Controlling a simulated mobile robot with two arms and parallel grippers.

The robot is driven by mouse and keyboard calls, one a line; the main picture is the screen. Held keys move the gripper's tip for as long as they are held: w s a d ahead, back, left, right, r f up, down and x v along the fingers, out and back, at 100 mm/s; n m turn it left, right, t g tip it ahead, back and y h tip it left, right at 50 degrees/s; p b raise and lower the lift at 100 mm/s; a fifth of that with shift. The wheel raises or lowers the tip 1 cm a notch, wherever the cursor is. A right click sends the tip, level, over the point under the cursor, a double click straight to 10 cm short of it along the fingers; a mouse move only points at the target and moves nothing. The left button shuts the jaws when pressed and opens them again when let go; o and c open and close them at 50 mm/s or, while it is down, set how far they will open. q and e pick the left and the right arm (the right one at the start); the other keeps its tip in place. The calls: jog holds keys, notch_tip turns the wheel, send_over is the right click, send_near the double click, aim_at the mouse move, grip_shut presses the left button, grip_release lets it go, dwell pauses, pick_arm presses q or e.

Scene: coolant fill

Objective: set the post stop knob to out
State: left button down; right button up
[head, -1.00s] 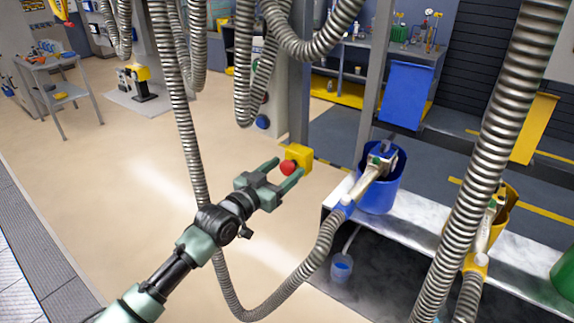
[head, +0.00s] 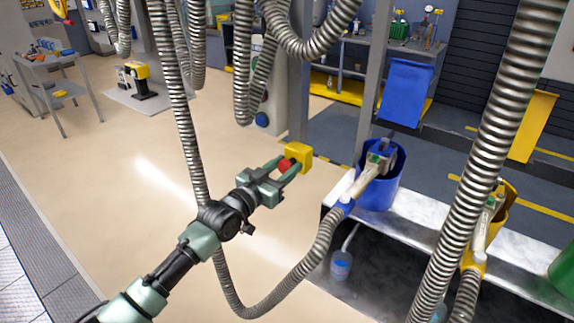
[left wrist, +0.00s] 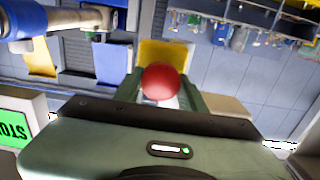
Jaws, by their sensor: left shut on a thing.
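The post stop knob (head: 285,164) is a round red knob on a yellow box (head: 298,154) fixed to a grey post (head: 299,75). My left gripper (head: 286,167) reaches it from the front left, with its green fingers on both sides of the knob and shut on it. In the left wrist view the red knob (left wrist: 161,83) sits between the fingers, with the yellow box (left wrist: 164,50) behind it. The fingers hide part of the knob's sides. My right gripper is not in view.
Grey ribbed hoses (head: 180,110) hang close to my left arm. A blue bucket holder (head: 380,185) with a nozzle stands on a metal bench (head: 408,207) to the right. A small blue cup (head: 341,265) hangs below.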

pick_arm(q)
jog(key=shift+s+a, duration=0.2)
jog(key=shift+s, duration=0.1)
jog(key=shift+f, duration=0.1)
jog(key=c, duration=0.9)
grip_release()
jog(key=shift+o, duration=0.2)
jog(key=shift+s+a, duration=0.1)
jog(key=shift+a, duration=0.05)
jog(key=shift+s+a, duration=0.25)
jog(key=shift+s, duration=0.1)
jog(key=b+v, duration=0.1)
jog(key=v, duration=0.6)
jog(key=shift+b, duration=0.4)
